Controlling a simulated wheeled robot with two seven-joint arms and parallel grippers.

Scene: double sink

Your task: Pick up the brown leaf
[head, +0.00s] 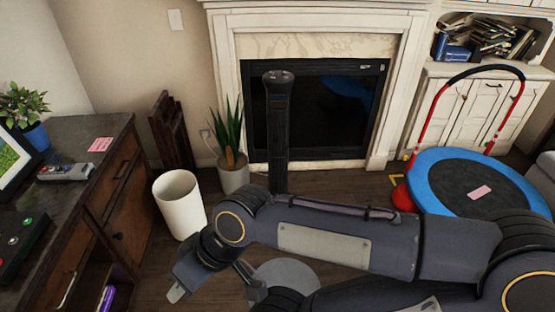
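I cannot make out a separate brown leaf for certain. An orange-brown patch (236,158) shows at the base of the green spiky plant (228,132), in a light pot by the fireplace. My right gripper (216,291) hangs low over the floor, at the end of the arm crossing from the right. Its fingers look spread apart with nothing between them. It is in front of the white bin and well short of the potted plant in the picture. My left gripper is not in view.
A white bin (180,205) stands beside the wooden cabinet (122,190) at left. A round grey object (285,272) lies partly hidden under my arm. A blue-rimmed trampoline (432,160) is at right. Dark floor shows between bin and pot.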

